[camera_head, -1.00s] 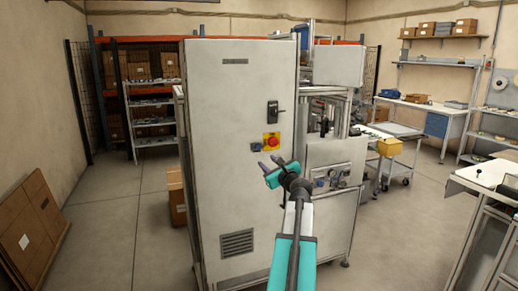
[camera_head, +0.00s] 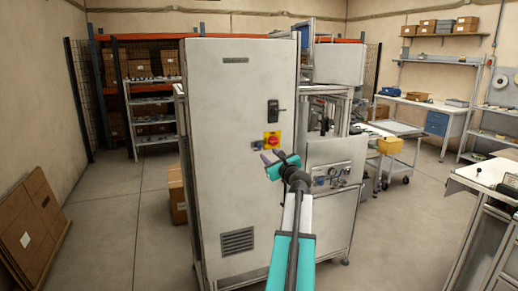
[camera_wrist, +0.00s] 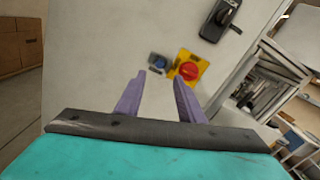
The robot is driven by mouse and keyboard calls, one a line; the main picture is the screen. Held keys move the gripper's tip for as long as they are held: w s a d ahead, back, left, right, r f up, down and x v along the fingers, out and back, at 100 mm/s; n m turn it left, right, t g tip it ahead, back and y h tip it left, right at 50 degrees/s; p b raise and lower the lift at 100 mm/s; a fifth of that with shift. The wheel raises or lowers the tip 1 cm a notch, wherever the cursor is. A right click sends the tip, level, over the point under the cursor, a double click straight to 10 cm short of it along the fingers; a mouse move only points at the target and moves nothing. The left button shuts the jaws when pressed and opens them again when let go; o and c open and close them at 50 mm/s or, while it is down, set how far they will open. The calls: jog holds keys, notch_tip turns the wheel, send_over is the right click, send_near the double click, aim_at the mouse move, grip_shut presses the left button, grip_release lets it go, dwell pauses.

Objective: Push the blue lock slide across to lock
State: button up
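The blue lock slide (camera_head: 257,145) is small and sits on the front of the grey cabinet (camera_head: 228,190), just left of a red rotary knob on a yellow plate (camera_head: 271,140). In the wrist view the slide (camera_wrist: 157,61) shows as a blue piece on a grey mount, beside the red knob (camera_wrist: 188,71). My gripper (camera_head: 271,157) is just below the slide and knob in the head view. In the wrist view its two purple fingers (camera_wrist: 158,80) are spread with nothing between them. The fingers appear apart from the slide; the exact gap cannot be told.
A black door handle (camera_head: 273,111) stands out above the knob. A machine with a control panel (camera_head: 336,177) adjoins the cabinet on the right. A cardboard box (camera_head: 177,195) lies at its left. The floor in front is open.

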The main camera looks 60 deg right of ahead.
aim_at(260, 147)
jog(key=shift+p+x, duration=1.15)
jog(key=shift+x, duration=4.3)
jog(key=shift+c, duration=0.4)
jog(key=shift+d, duration=0.1)
grip_shut()
